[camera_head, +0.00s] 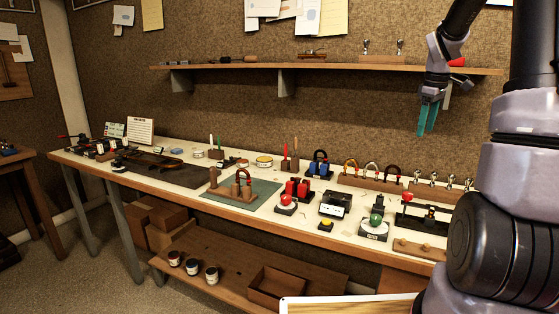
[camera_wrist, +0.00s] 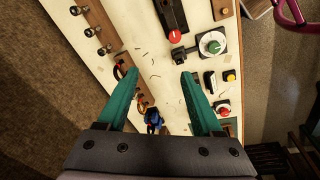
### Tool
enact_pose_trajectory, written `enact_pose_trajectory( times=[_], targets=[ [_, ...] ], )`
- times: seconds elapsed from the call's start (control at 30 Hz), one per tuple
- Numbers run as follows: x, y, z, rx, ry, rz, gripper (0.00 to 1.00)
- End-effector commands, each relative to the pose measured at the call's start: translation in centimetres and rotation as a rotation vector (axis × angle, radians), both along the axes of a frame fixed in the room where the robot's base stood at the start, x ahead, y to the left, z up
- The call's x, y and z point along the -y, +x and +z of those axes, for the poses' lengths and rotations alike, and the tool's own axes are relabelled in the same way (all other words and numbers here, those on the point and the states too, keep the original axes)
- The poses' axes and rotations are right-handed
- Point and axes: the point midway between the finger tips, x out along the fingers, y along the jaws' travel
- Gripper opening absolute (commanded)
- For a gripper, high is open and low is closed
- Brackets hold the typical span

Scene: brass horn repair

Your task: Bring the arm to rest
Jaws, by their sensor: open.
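My gripper (camera_head: 428,118) hangs at the upper right in the head view, pointing down, well above the bench and in front of the fabric wall. In the wrist view its two teal fingers (camera_wrist: 158,92) are spread wide apart with nothing between them. The bench top lies some way below the fingers. My arm fills the right side of the head view and hides part of the bench's right end.
The long workbench (camera_head: 180,193) carries several tools, including a green-knobbed device (camera_head: 376,220) and a wooden holder on a green mat (camera_head: 262,190). A wall shelf (camera_head: 230,68) runs behind my gripper. An open wooden box (camera_head: 277,289) sits on the low shelf.

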Motion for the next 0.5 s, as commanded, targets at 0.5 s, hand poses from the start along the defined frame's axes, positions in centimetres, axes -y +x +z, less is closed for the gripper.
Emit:
enact_pose_trajectory(
  times=[0.5],
  targets=[
    [-15.4, -17.0, 10.4, 0.295, 0.298, -0.616, 0.67]
  ],
)
